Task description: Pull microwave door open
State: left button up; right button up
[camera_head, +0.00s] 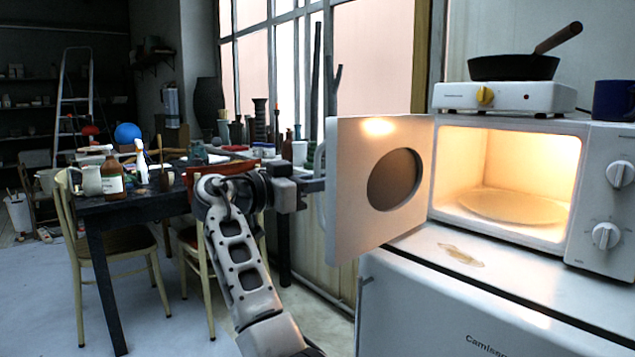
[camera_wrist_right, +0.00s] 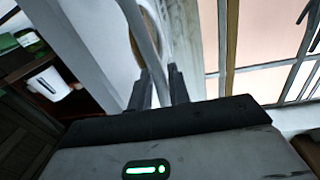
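The white microwave (camera_head: 602,150) stands on a white fridge-like cabinet. Its door (camera_head: 350,215), with a dark round window, is swung wide open to the left, and the lit inside shows a round plate (camera_head: 515,206). My right gripper (camera_head: 314,184) is at the door's outer edge, at the handle (camera_head: 321,212). In the right wrist view, the grey handle bar (camera_wrist_right: 144,38) passes between the two dark fingers (camera_wrist_right: 160,88), which look closed on it. Their contact is partly hidden. My left gripper is not in view.
A hotplate (camera_head: 540,96) with a black pan (camera_head: 513,68) and a blue mug (camera_head: 613,100) are on top of the microwave. A cluttered dark table (camera_head: 135,205) and chairs (camera_head: 120,240) stand at left. A window is behind the door.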

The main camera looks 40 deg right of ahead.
jog(key=w+a, duration=0.2)
jog(key=a, duration=1.3)
jog(key=shift+w+a, duration=0.25)
jog(key=shift+a, duration=0.05)
